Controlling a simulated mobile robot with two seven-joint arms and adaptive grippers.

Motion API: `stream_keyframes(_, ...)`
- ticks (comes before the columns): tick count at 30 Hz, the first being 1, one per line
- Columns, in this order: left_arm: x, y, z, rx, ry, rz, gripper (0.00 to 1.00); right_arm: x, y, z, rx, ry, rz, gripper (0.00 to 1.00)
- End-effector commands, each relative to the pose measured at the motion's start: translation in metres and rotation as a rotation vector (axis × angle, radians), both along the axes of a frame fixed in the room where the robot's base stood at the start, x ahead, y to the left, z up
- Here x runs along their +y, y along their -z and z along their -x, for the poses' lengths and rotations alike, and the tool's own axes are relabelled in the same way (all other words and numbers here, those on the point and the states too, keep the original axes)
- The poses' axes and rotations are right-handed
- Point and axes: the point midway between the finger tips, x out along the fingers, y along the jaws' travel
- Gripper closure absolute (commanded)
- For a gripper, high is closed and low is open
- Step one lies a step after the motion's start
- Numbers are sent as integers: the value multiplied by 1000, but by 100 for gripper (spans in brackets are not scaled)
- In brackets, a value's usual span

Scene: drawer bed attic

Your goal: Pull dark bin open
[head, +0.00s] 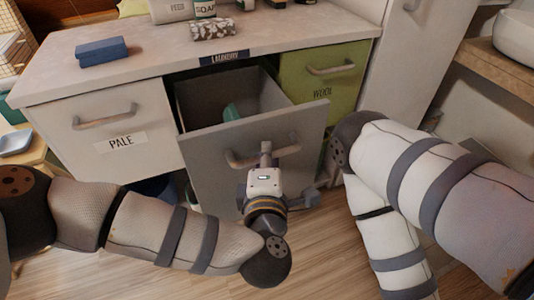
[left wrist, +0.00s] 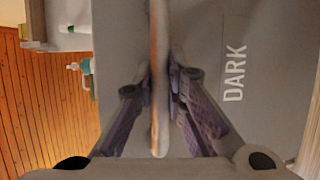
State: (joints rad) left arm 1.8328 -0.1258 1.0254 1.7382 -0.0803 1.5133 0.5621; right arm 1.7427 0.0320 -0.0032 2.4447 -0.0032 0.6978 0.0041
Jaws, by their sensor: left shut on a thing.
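The dark bin (head: 225,160) is a grey drawer in the middle of the counter unit, standing well out from its front. Its inside shows from above, with a teal thing (head: 232,112) in it. My left gripper (head: 265,150) is shut on the bin's handle (head: 288,150). In the left wrist view the fingers close from both sides on the handle bar (left wrist: 160,90), beside the word DARK (left wrist: 234,73) on the front. My right gripper is outside the frames; only my right arm shows.
The pale bin (head: 105,130) at left and the green wool bin (head: 325,75) at right are closed. The counter (head: 150,45) carries a blue box (head: 102,51), a speckled box (head: 213,30) and bottles. Wooden floor (head: 160,245) is clear in front.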

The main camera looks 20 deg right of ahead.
Motion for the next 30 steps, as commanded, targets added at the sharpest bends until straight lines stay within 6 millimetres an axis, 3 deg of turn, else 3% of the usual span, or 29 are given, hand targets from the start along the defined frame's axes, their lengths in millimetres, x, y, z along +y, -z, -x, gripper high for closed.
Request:
stream_keyframes(5, 0, -1, 0, -1, -2, 2, 100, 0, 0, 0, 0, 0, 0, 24)
stream_keyframes(6, 0, -1, 0, -1, -2, 2, 79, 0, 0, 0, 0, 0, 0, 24)
stream_keyframes(8, 0, -1, 0, -1, -2, 2, 67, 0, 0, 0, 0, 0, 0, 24)
stream_keyframes(18, 1, -1, 4, 1, 1, 1, 67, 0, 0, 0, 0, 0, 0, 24)
stream_keyframes(20, 4, -2, 13, 2, 3, 1, 67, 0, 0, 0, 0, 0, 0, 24)
stream_keyframes(30, 34, -18, 92, 3, 3, 2, 67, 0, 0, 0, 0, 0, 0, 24)
